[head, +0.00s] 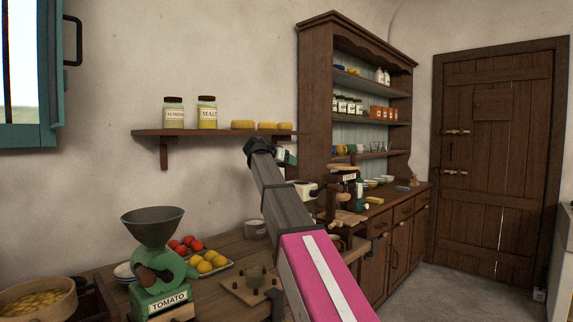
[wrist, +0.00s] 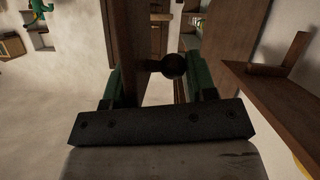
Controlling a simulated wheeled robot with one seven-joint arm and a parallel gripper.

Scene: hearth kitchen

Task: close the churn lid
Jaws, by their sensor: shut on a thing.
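A brown wooden board with a dark round knob (wrist: 174,66) on a short stem shows in the wrist view; it looks like the churn lid (wrist: 128,45), seen nearly edge-on. My gripper (wrist: 155,80) has its green fingers on either side of the board and knob and is shut on the lid. In the head view, a brown wooden piece with a white label, apparently the churn (head: 343,217), stands just past my arm at the table's right end. My arm hides part of it, and the contact with the lid is not clear there.
A shelf with jars (head: 207,112) is above. A dresser (head: 318,100) stands behind. The floor (head: 455,275) at right is clear.

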